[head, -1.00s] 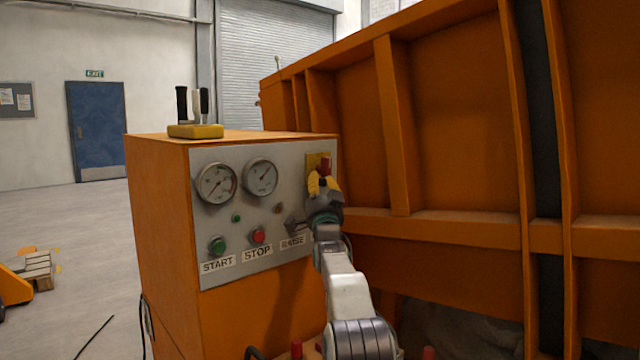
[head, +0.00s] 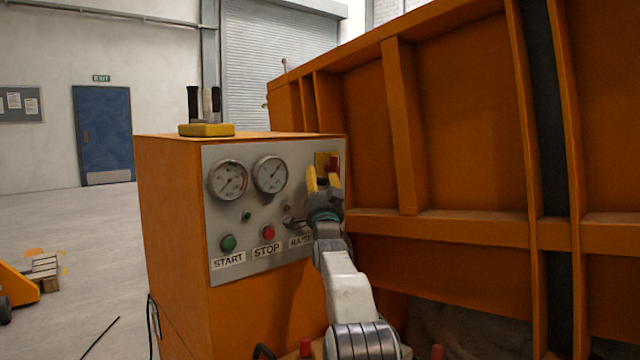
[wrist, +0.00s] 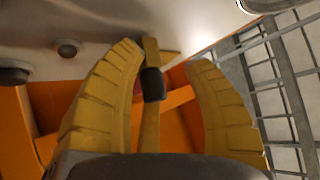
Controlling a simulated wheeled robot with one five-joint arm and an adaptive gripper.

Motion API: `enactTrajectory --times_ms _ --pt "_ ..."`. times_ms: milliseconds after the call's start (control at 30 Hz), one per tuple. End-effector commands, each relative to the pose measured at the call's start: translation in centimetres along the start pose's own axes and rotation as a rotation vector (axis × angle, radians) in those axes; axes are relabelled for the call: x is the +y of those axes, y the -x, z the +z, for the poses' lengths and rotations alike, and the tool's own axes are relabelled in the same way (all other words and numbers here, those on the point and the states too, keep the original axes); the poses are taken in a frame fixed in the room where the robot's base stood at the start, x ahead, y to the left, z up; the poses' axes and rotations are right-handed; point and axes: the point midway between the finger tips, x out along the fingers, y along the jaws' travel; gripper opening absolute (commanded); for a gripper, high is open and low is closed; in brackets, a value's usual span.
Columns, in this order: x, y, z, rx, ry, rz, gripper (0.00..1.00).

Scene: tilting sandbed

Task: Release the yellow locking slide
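A yellow plate (head: 321,159) with a red part (head: 333,165) sits at the upper right of the grey control panel in the head view. My gripper (head: 323,180) is just in front of and below it, its two yellow fingers spread apart. In the wrist view my open gripper (wrist: 168,75) shows a narrow yellow strip (wrist: 150,125) with a dark block (wrist: 153,84) between its fingers. The fingers look apart from the strip on both sides. I cannot tell whether this strip is the locking slide. My gripper partly hides the panel there.
The orange cabinet (head: 172,230) carries gauges, a green START button (head: 228,243) and a red STOP button (head: 268,232). A yellow base (head: 206,130) with black levers stands on top. The large ribbed orange bed (head: 460,120) rises close at the right.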

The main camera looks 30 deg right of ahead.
Motion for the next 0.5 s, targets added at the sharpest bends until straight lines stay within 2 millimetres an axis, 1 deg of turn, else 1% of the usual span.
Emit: enactTrajectory --times_ms 300,500 --pt "0.34 0.17 0.11 -0.003 0.001 0.006 0.45" --pt "0.39 0.91 0.13 -0.004 0.001 0.008 0.45"
